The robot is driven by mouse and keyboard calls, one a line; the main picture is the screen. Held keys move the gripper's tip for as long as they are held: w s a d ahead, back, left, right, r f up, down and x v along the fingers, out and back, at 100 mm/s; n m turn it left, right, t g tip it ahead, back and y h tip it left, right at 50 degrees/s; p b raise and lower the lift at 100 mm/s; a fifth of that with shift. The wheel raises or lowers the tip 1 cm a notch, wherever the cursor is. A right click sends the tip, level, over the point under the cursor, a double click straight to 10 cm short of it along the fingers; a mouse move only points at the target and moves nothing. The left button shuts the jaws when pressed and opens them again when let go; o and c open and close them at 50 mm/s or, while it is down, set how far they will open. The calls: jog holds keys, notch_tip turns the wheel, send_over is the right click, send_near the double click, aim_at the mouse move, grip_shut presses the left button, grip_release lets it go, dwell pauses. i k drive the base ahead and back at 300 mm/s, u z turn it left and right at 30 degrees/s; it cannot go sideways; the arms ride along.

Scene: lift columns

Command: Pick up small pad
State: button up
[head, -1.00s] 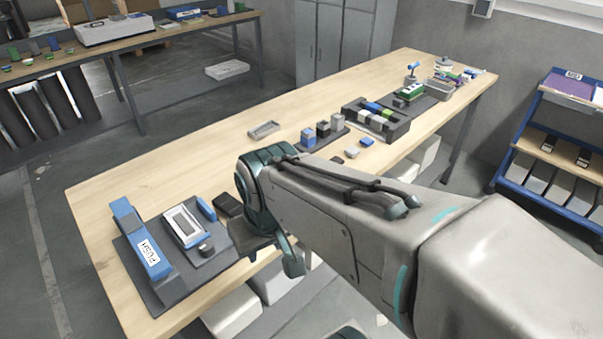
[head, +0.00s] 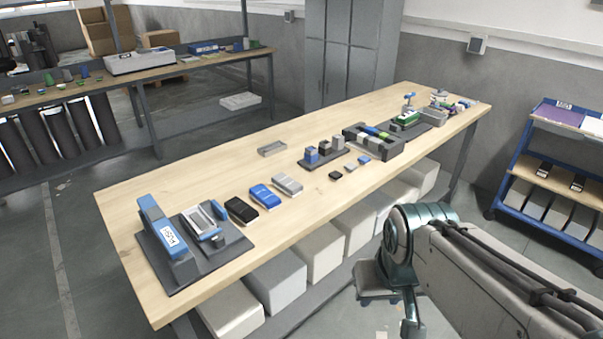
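Several small flat blocks lie on the near side of the long wooden table (head: 225,170), right of its middle: a black one (head: 336,175), a light grey one (head: 351,168) and a blue one (head: 364,160). I cannot tell which of them the task calls the small pad. Larger flat pieces lie to their left: a black one (head: 240,209), a blue one (head: 265,196) and a grey one (head: 287,185). My gripper (head: 390,300) hangs off the table's near side at lower right, apart from all of these. Its fingers are not clear.
A blue press on a dark base (head: 195,265) stands at the table's left end. White bins (head: 320,255) sit underneath. A blue shelf cart (head: 530,175) is at right.

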aim_at(284, 183)
jog(key=z, duration=0.35)
jog(key=i, duration=1.15)
jog(key=u, duration=0.9)
jog(key=i, duration=0.2)
jog(key=z, duration=0.65)
jog(key=k, duration=0.5)
jog(key=u, duration=0.3)
jog(key=i, duration=0.5)
jog(key=z, duration=0.05)
